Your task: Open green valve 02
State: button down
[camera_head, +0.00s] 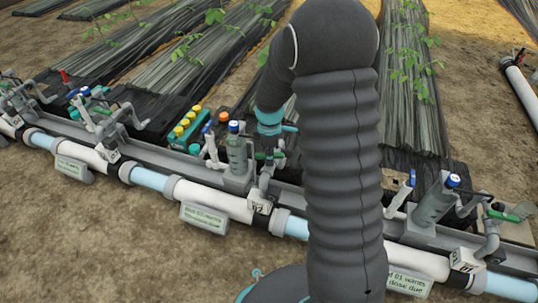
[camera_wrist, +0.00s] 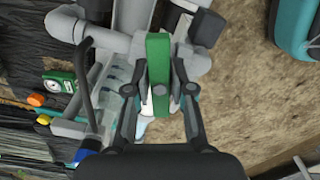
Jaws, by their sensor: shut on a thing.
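The green valve handle (camera_wrist: 159,75) stands upright in the middle of the wrist view, between the fingers of my gripper (camera_wrist: 161,92). The fingers close on it from both sides. In the head view the green handle (camera_head: 262,155) shows as a small bar on the grey riser, left of my arm. A white number tag (camera_head: 262,204), perhaps reading 02, sits on the main pipe below it. My gripper (camera_head: 276,146) is dark and mostly hidden by my arm there. How far the handle is turned cannot be told.
A grey bottle with a blue cap (camera_head: 238,150) stands close left of the handle; a box with yellow caps (camera_head: 186,128) is farther left. Another green handle (camera_head: 505,215) is at right. The main pipe (camera_head: 228,204) with signs crosses the front. Bare soil (camera_head: 110,250) is clear.

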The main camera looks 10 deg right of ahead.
jog(key=n, duration=0.7)
jog(key=shift+n+p, duration=0.3)
jog(key=shift+p, duration=0.05)
jog(key=n, duration=0.8)
jog(key=shift+p, duration=0.3)
jog(key=c, duration=0.9)
grip_release()
jog(key=shift+c, duration=0.2)
notch_tip(320, 180, up, 10)
jog(key=p, duration=0.7)
